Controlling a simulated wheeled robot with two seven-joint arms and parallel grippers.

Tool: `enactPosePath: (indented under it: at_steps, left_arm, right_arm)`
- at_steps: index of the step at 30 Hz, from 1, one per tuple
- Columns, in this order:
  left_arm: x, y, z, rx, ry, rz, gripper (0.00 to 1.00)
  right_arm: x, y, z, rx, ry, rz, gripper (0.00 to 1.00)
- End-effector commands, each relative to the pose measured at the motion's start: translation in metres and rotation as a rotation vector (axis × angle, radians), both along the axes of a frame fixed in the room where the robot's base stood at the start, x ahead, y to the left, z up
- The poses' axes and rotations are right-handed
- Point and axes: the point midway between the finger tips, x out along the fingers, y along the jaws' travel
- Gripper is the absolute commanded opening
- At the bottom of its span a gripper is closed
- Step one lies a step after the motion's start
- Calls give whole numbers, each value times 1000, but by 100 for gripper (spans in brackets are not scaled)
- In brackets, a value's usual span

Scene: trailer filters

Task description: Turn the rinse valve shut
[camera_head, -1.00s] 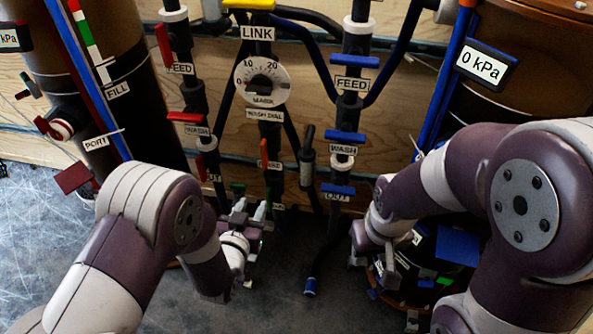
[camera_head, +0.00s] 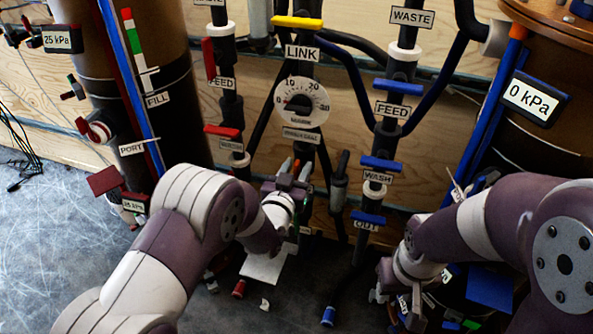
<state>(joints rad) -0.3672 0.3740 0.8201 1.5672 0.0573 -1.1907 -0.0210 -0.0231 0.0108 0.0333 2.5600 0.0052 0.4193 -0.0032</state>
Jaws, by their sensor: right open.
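No label reading "rinse" is legible. A small red-orange handle (camera_head: 297,166) stands upright on the middle pipe, below the round dial (camera_head: 301,102). The label beside it is hidden by my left gripper. My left gripper (camera_head: 293,175) is at this handle, its pale fingertips around or just in front of it. I cannot tell whether they touch or grip it. My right gripper (camera_head: 398,300) is open and low at the right, in front of the dark area by the right tank, away from the middle pipe.
A yellow LINK handle (camera_head: 297,22) is above the dial. A red handle (camera_head: 222,131) is on the left pipe. Blue FEED (camera_head: 398,87), WASH (camera_head: 381,163) and OUT (camera_head: 368,217) handles line the right pipe. Displays read 25 kPa (camera_head: 62,39) and 0 kPa (camera_head: 531,99).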

Motion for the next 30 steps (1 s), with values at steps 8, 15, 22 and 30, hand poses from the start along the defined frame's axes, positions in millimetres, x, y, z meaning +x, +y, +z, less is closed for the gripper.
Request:
enactPosePath:
  at_steps: [8,15,22,30]
  left_arm:
    - [0,0,0,0,0,0,0]
    - [-1,0,0,10,-3,0,0]
    - [-1,-2,0,92,-30,-1,0]
    - [-3,-7,-1,302,-99,-1,0]
  right_arm:
    - [0,0,0,0,0,0,43]
    - [0,0,0,0,0,0,43]
    - [0,0,0,0,0,0,43]
    - [0,0,0,0,0,0,43]
